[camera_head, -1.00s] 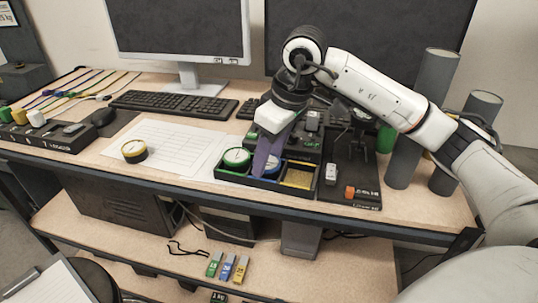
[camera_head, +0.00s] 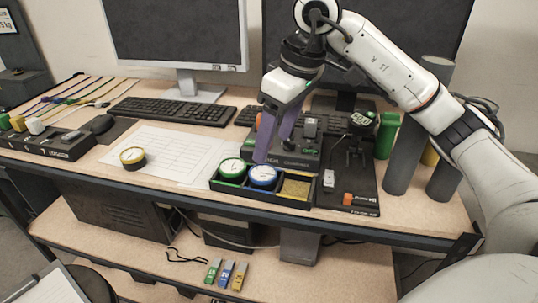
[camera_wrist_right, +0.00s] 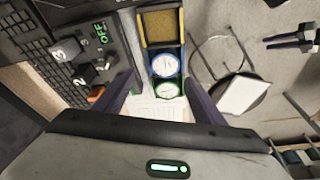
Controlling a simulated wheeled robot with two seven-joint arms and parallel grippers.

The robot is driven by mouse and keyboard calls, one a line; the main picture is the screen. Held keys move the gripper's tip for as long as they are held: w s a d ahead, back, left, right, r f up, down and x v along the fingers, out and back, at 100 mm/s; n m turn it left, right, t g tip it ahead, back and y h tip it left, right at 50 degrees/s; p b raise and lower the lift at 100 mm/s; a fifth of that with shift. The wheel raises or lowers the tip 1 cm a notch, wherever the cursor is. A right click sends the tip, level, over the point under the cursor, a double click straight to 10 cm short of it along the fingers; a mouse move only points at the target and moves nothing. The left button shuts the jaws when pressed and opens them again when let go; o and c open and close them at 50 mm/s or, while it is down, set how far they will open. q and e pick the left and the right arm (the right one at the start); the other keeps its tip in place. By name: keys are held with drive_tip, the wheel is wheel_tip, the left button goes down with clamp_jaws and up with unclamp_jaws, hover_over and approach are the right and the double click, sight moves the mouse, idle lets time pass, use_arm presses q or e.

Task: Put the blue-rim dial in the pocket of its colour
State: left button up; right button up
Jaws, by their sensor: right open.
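The blue-rim dial (camera_head: 262,177) lies face up in the middle pocket of the dark tray (camera_head: 238,188); it also shows in the right wrist view (camera_wrist_right: 166,65). The green-rim dial (camera_head: 232,169) is in the left pocket. The right pocket, with a yellow floor (camera_head: 295,188), is empty. My left gripper does not show.
A control box with levers (camera_head: 300,150) stands just behind the tray. A black lever panel (camera_head: 350,185) and grey cylinders (camera_head: 405,155) stand to the right. A keyboard (camera_head: 173,110) lies behind the white paper (camera_head: 180,155).

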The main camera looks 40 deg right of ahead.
wheel_tip(320, 180, up, 4)
drive_tip(key=s+a+f+m+g+y, duration=0.2)
drive_tip(key=a+f+y, duration=0.3)
drive_tip(key=a, duration=0.6)
drive_tip(key=s+a+r+m+y, duration=0.1)
drive_tip(key=s+a+m+y, duration=0.1)
drive_tip(key=a+m+y, duration=0.6)
drive_tip(key=s+a+r+m+y, duration=0.1)
drive_tip(key=s+a+m+y, duration=0.1)
drive_tip(key=a+m+y, duration=0.45)
drive_tip(key=w+d+f+m+t+h, duration=0.1)
drive_tip(key=w+f+m+t+h, duration=0.2)
drive_tip(key=m+t, duration=0.75)
drive_tip(key=w+d+f+m+t+h, duration=0.1)
drive_tip(key=w+f+m+t, duration=0.35)
drive_tip(key=m, duration=1.25)
drive_tip(key=d+f+m+t+h, duration=0.1)
drive_tip(key=d+f+m+h, duration=0.2)
drive_tip(key=f+m+h, duration=0.4)
drive_tip(key=d+f+m+h, duration=0.2)
drive_tip(key=d+f+m, duration=0.1)
drive_tip(key=f+m, duration=0.4)
drive_tip(key=s+d+f+m+g+h, duration=0.3)
drive_tip(key=s+f+m+g+h, duration=0.2)
drive_tip(key=s+f+m, duration=1.1)
drive_tip(key=s+f+g, duration=0.3)
drive_tip(key=f, duration=0.3)
drive_tip(key=shift+s, duration=0.15)
